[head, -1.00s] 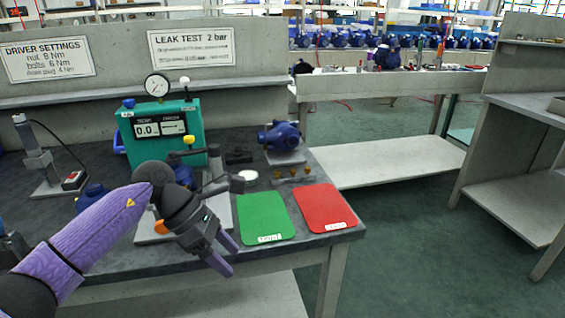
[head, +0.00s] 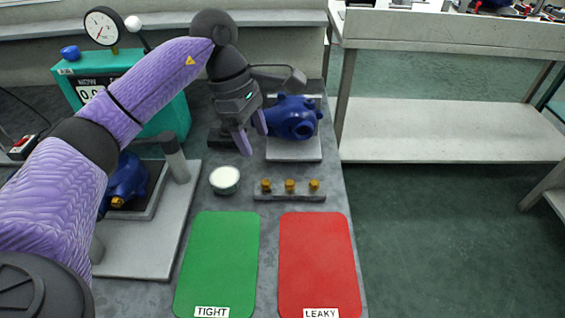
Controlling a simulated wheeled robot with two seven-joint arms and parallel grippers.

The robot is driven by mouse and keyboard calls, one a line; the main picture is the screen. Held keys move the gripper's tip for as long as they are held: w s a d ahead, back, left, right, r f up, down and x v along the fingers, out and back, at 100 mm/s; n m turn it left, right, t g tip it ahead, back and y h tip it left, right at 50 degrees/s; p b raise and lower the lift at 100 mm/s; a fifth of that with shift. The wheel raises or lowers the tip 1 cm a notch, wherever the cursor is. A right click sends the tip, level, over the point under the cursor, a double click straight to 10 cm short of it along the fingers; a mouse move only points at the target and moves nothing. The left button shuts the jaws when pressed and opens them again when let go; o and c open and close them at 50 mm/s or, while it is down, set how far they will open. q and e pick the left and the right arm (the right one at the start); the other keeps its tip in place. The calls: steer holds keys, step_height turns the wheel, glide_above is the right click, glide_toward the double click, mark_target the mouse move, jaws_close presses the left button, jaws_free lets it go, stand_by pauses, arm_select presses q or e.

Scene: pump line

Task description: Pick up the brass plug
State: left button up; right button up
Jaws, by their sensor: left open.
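Several small brass plugs (head: 290,185) stand in a row on a narrow grey rack (head: 290,196), behind the red and green mats. Another brass-coloured piece shows low on the blue pump in the test fixture at the left. My left gripper (head: 254,146) is open and empty, fingers pointing down. It is behind and to the left of the plug rack, in front of the blue pump on its stand, and apart from the plugs. My right gripper is not in view.
A blue pump (head: 293,118) sits on a grey stand behind the rack. A white-topped round pot (head: 225,178) stands left of the rack. The green mat (head: 218,262) and red mat (head: 318,262) lie in front. A blue pump (head: 124,182) sits in the fixture, near the teal tester (head: 172,118).

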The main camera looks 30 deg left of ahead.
mark_target(264, 181)
arm_select(q)
steer(key=b+x, duration=0.1)
steer(key=x, duration=0.2)
steer(key=b+x, duration=0.2)
steer(key=x, duration=0.1)
steer(key=s+b+x, duration=0.1)
steer(key=b+x, duration=0.1)
steer(key=x, duration=0.1)
steer(key=shift+s+a+f, duration=0.1)
steer(key=shift+a+f, duration=0.05)
steer(key=shift+f, duration=0.3)
steer(key=shift+r, duration=0.2)
steer(key=shift+c, duration=0.7)
steer(key=c, duration=0.7)
jaws_close()
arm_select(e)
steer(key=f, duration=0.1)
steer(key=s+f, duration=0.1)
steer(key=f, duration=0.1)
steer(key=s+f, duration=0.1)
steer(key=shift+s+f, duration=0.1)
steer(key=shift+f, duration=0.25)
